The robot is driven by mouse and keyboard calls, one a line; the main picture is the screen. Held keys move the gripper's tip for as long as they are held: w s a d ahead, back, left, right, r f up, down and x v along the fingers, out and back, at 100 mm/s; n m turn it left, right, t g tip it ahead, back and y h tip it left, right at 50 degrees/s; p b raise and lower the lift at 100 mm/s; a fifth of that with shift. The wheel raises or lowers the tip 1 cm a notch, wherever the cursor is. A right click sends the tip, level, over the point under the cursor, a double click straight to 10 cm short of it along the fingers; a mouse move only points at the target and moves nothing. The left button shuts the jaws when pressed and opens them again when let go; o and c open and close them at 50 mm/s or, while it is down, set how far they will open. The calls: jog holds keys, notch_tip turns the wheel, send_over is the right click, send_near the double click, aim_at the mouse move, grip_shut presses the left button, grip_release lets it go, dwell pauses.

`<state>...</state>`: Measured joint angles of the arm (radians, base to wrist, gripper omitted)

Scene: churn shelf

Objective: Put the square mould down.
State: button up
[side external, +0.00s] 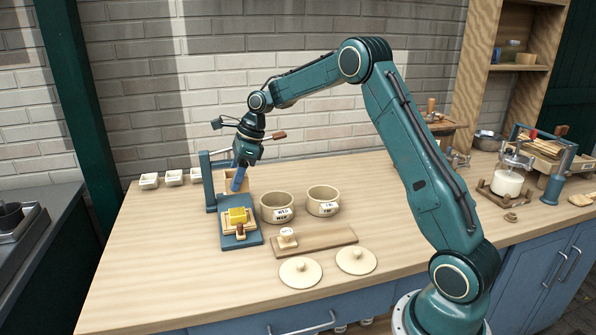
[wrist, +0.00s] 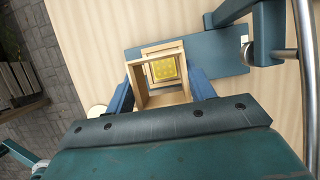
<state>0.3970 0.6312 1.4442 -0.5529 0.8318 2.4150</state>
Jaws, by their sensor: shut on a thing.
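My gripper (wrist: 160,90) is shut on the square mould (wrist: 138,84), an open wooden frame, with one blue finger on each side. In the side view my gripper (side external: 238,179) holds the mould (side external: 228,180) in the air beside the blue press upright, partly hidden behind a finger. A yellow block (side external: 237,215) sits on a wooden piece on the blue press base (side external: 241,241). In the wrist view the yellow block (wrist: 163,68) shows through the mould's opening; the mould is apart from it, nearer the camera.
Two cream crocks (side external: 277,208) (side external: 323,201) stand right of the press. Two round lids (side external: 300,272) (side external: 356,260) and a wooden board (side external: 320,240) lie in front. Small white dishes (side external: 173,178) line the back left. The table's left front is clear.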

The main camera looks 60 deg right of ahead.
jog(key=s+d+r, duration=0.5)
jog(key=s+d, duration=0.2)
jog(key=s, duration=0.4)
notch_tip(320, 180, up, 3)
send_over(330, 236)
jog(key=s+d, duration=0.1)
jog(key=shift+d+r, duration=0.1)
jog(key=shift+d, duration=0.05)
notch_tip(330, 236, down, 16)
jog(key=shift+f, duration=0.1)
jog(key=shift+f, duration=0.1)
jog(key=shift+f, duration=1.8)
jog(key=shift+f, duration=0.1)
